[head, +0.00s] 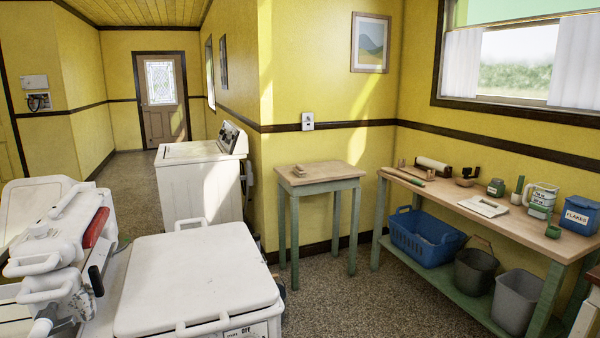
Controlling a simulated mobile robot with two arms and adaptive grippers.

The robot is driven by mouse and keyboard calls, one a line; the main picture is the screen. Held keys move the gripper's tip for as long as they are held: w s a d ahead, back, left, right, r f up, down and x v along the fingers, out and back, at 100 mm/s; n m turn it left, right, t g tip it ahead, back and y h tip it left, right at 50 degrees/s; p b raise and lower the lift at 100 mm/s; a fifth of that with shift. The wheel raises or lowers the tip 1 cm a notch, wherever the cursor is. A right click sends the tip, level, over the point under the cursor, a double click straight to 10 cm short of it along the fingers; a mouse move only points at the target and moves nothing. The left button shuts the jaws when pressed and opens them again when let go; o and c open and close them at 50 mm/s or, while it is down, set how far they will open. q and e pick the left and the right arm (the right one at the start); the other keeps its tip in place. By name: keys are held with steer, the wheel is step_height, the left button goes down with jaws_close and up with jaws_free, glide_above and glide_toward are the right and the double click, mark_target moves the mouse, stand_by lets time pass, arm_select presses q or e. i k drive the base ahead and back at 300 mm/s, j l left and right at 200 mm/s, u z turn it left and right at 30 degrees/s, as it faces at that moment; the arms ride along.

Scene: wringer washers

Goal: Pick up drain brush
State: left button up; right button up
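I cannot tell for certain which thing is the drain brush. A slim upright green item (517,190) with a pale base stands on the long wooden bench (460,190) at the right, between a jar and a white jug. A small dark brown item (467,177), perhaps a scoop or brush, lies farther back on the same bench. A small brownish object (299,170) lies on the small wooden table (325,176). Neither of my grippers is in view.
A blue FLAKES box (579,216), a jug (541,195), a white tray (483,206) and a roller (433,166) crowd the bench. A blue basket (425,238) and buckets sit below. White washers (198,285) fill the left foreground; speckled floor (345,300) is clear between.

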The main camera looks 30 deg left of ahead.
mark_target(299, 170)
steer(key=u, duration=0.5)
steer(key=i+l+u, duration=0.15)
steer(key=i+u, duration=0.2)
steer(key=i+l+u, duration=0.65)
steer(key=i, duration=0.15)
steer(key=i+l+u, duration=0.1)
steer(key=i+l, duration=0.8)
steer(key=i+l+u, duration=0.1)
steer(key=l, duration=0.45)
steer(key=l+u, duration=0.1)
steer(key=l, duration=0.45)
steer(key=i, duration=0.05)
